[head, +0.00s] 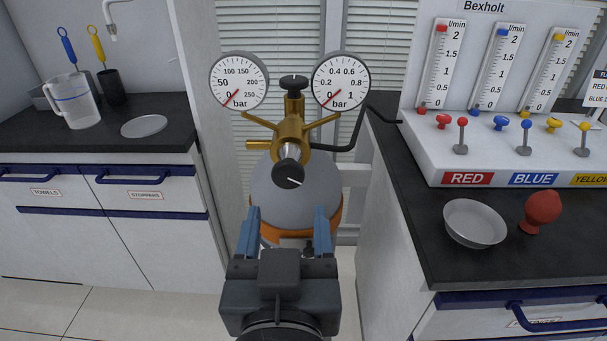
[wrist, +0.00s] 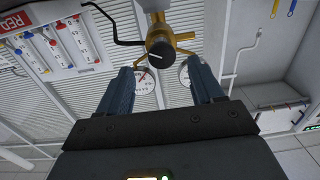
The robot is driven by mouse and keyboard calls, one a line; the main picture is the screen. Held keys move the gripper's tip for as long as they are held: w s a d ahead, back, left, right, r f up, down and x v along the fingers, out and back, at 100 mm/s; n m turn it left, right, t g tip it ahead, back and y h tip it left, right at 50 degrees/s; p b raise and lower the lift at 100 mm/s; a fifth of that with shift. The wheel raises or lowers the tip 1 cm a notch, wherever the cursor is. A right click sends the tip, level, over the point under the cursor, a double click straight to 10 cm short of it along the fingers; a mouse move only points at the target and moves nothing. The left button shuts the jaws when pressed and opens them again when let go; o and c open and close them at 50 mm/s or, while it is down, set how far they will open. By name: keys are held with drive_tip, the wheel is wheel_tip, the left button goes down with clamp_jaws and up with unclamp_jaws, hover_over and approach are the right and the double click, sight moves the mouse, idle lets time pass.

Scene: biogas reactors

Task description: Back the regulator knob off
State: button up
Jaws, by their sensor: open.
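The black regulator knob (head: 289,174) with a white mark line sits on the front of the brass regulator (head: 293,133), on top of a grey and orange gas cylinder (head: 285,193). The knob also shows in the wrist view (wrist: 160,47), between and beyond my fingertips. Two round gauges, left (head: 239,80) and right (head: 341,80), have red needles at the low end of their scales. A second black knob (head: 294,83) is on top. My gripper (head: 289,212) is open and empty, in front of and below the front knob in the head view, apart from it.
A white flowmeter panel (head: 505,130) stands on the dark right bench, with a metal dish (head: 474,223) and a red bulb (head: 540,211) in front. A black hose (head: 357,130) runs right from the regulator.

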sight(288, 179)
drive_tip(key=shift+m+h, duration=0.3)
drive_tip(key=w, duration=0.5)
drive_tip(key=w+p, duration=0.1)
drive_tip(key=w, duration=0.2)
drive_tip(key=shift+w+r, duration=0.2)
drive_tip(key=shift+r, duration=0.1)
drive_tip(key=shift+c, duration=0.2)
drive_tip(key=c, duration=0.9)
